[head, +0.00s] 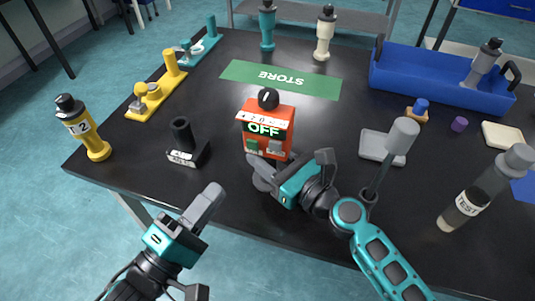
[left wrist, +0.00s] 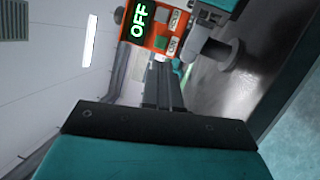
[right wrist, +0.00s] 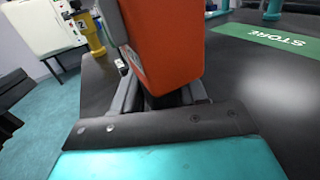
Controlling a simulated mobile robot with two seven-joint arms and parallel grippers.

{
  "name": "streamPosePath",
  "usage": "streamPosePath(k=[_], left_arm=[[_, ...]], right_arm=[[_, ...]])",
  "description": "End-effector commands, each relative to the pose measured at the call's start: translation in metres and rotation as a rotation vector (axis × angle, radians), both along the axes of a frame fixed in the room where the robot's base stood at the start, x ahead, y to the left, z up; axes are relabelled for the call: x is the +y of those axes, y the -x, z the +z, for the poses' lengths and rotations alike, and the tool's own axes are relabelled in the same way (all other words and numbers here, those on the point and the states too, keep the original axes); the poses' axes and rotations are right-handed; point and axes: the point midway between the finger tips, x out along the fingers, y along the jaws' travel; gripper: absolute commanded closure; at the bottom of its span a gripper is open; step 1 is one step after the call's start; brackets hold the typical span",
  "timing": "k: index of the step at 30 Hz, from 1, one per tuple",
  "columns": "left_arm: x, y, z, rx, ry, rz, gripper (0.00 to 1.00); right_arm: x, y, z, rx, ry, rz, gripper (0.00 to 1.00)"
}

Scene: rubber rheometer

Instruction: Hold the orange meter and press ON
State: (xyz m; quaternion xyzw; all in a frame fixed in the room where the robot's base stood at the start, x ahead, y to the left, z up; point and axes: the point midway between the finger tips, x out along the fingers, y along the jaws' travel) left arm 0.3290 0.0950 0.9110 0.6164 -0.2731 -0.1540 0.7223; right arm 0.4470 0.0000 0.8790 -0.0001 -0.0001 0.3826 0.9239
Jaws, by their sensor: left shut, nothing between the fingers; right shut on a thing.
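The orange meter (head: 267,124) stands upright near the middle of the black table, with a black knob on top and its display reading OFF. A green button and a grey button sit below the display. My right gripper (head: 262,172) is shut on the meter's lower part; the meter fills the right wrist view (right wrist: 160,45).
A black holder (head: 188,148) stands left of the meter, a yellow bottle (head: 85,130) further left. Behind the meter lies a green STORE mat (head: 281,79). A grey scale-like tray (head: 378,149), a blue crate (head: 430,85) and a TEST bottle (head: 485,190) are to the right.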

Motion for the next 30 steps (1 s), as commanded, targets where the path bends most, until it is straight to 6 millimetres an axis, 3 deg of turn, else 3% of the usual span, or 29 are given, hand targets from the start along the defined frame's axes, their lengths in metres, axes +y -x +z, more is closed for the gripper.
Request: streamPosePath(k=[10,16,20,30], left_arm=[[-0.017,0.017,0.014,-0.333,-0.092,-0.201,1.0],[-0.02,0.023,0.016,-0.438,-0.112,-0.264,1.0],[-0.023,0.014,0.017,-0.446,-0.112,-0.266,1.0],[-0.038,-0.032,0.017,-0.444,-0.111,-0.264,1.0]], right_arm=[[0.0,0.0,0.0,0.001,0.001,0.0,0.95],[0.0,0.0,0.0,0.001,0.001,0.0,0.95],[0.0,0.0,0.0,0.001,0.001,0.0,0.95],[0.0,0.0,0.0,0.001,0.001,0.0,0.95]])
